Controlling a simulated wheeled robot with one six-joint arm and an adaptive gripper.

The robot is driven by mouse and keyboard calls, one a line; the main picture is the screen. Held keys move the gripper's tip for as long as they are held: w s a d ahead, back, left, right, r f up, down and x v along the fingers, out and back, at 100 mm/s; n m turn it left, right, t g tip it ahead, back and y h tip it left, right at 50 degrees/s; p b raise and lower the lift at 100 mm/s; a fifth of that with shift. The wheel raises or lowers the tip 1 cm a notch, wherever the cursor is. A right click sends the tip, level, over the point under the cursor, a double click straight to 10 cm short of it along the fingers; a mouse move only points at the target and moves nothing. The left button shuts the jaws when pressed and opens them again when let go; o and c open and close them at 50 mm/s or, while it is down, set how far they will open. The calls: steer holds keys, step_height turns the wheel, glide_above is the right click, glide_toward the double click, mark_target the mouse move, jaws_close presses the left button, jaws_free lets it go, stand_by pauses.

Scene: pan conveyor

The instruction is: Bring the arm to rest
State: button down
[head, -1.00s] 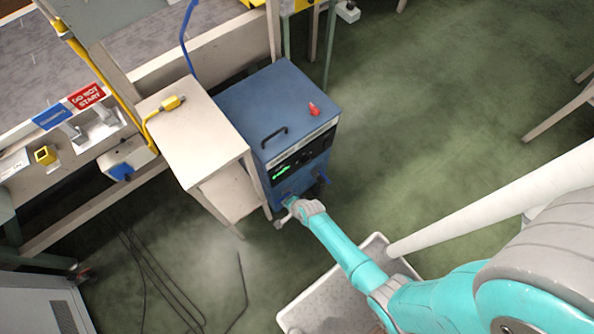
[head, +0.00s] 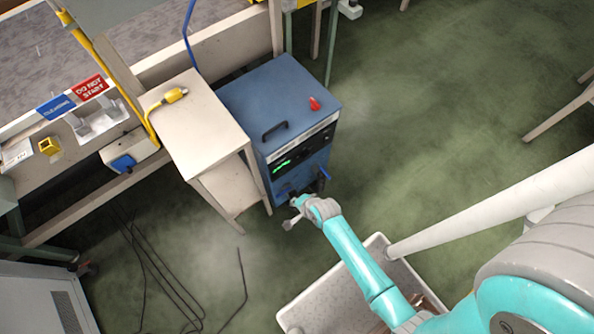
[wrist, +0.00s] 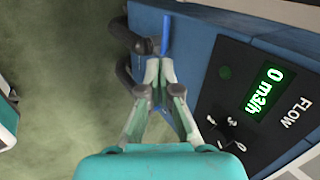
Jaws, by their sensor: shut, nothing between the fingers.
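My gripper (wrist: 160,68) is in the wrist view, its two fingers closed together at the tips with nothing between them. The tips are in front of the blue cabinet, close to a blue lever (wrist: 166,34) and a black hose fitting (wrist: 124,45). I cannot tell whether they touch. In the head view my teal arm reaches from the lower right to the front of the blue cabinet (head: 255,98), with its end low beside the blue fittings. The fingers are hard to make out there.
The cabinet's green display (wrist: 270,90) reads 0 m3/h. A small beige table (head: 200,135) with a yellow plug (head: 174,96) stands left of the cabinet. A grey tray (head: 330,300) lies below my arm. Cables lie on the floor at lower left.

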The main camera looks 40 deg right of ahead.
steer(key=shift+s+r, duration=0.25)
steer(key=shift+r, duration=0.15)
